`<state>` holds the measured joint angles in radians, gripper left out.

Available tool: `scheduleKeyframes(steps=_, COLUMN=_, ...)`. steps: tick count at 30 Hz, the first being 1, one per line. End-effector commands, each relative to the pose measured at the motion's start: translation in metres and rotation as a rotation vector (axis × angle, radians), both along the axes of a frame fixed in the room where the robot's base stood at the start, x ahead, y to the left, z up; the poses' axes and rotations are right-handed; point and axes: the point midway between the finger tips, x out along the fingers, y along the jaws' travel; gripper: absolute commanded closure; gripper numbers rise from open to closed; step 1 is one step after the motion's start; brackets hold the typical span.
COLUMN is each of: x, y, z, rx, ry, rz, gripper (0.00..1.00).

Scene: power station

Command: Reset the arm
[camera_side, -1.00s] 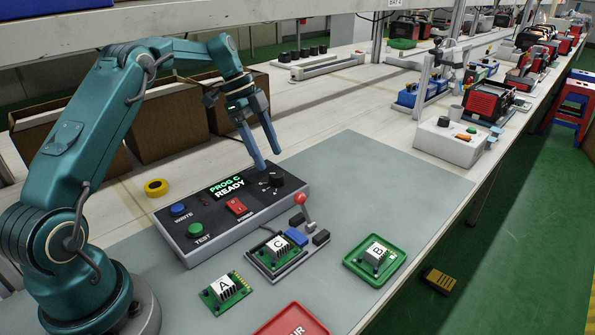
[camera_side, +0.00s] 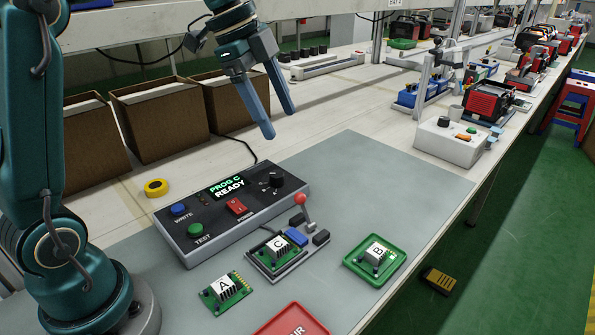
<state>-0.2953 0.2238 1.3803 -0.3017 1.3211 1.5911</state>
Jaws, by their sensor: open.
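My gripper (camera_side: 280,124) is open and empty. It hangs in the air above and behind the programmer box, with its fingers apart and pointing down. The dark programmer box (camera_side: 200,240) has a lit display (camera_side: 229,186) reading "PROG C READY". It carries a black knob (camera_side: 271,180), a red power switch (camera_side: 236,207), a blue WRITE button (camera_side: 178,209) and a green TEST button (camera_side: 195,230). Board C (camera_side: 278,247) sits in the socket fixture beside a red-tipped lever (camera_side: 301,199). Board A (camera_side: 225,288) lies on the grey mat. Board B (camera_side: 375,252) lies in a green tray (camera_side: 352,266).
A red tray (camera_side: 292,322) is cut off at the bottom edge. Yellow tape (camera_side: 156,187) lies left of the box. Cardboard boxes (camera_side: 160,125) stand at the back left. A white control box (camera_side: 450,140) stands at the right. The grey mat (camera_side: 400,185) is clear at its right side.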

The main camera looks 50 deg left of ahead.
Motion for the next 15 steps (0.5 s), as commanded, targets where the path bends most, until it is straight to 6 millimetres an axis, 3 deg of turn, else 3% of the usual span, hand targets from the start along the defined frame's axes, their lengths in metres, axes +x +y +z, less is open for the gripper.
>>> scheduleKeyframes(steps=3, x=-0.03, y=-0.02, z=0.014, rx=0.009, ry=-0.026, rz=0.085, gripper=0.29)
scheduleKeyframes(steps=7, x=-0.064, y=-0.035, z=0.018, rx=-0.002, ry=-0.046, rz=0.21, gripper=0.29)
scheduleKeyframes(steps=15, x=-0.133, y=-0.048, z=-0.006, rx=-0.084, ry=-0.083, rz=0.554, gripper=0.29)
